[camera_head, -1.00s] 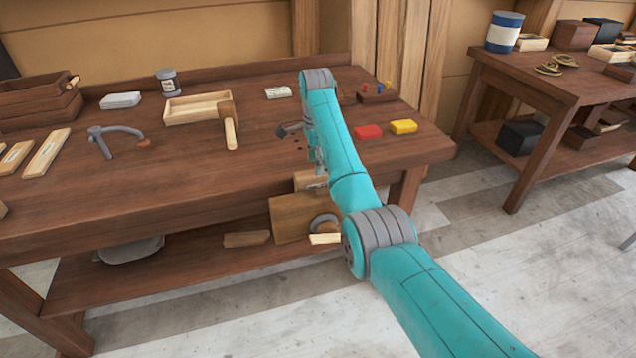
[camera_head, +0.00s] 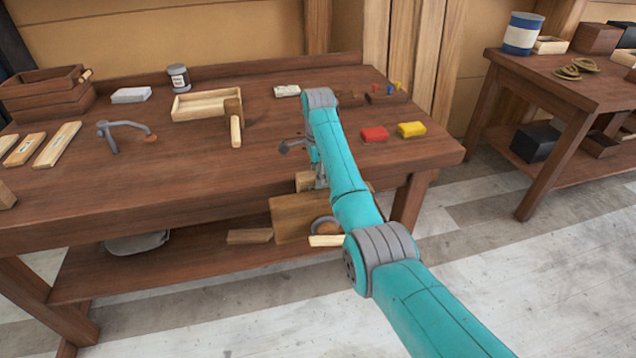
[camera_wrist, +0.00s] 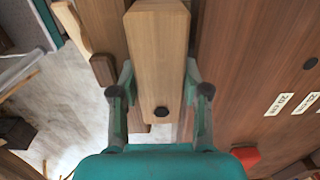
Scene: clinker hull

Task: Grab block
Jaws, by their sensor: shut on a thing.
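A pale wooden block (camera_wrist: 158,45) with a dark round spot near its lower end lies between the fingers of my gripper (camera_wrist: 159,95) in the wrist view. My gripper is shut on it, one finger on each side. In the head view, my gripper (camera_head: 317,168) is at the workbench's front edge, mostly hidden behind my arm. A small part of the wooden block (camera_head: 304,181) shows beside it there.
A second table (camera_head: 560,95) stands right; floor between is clear.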

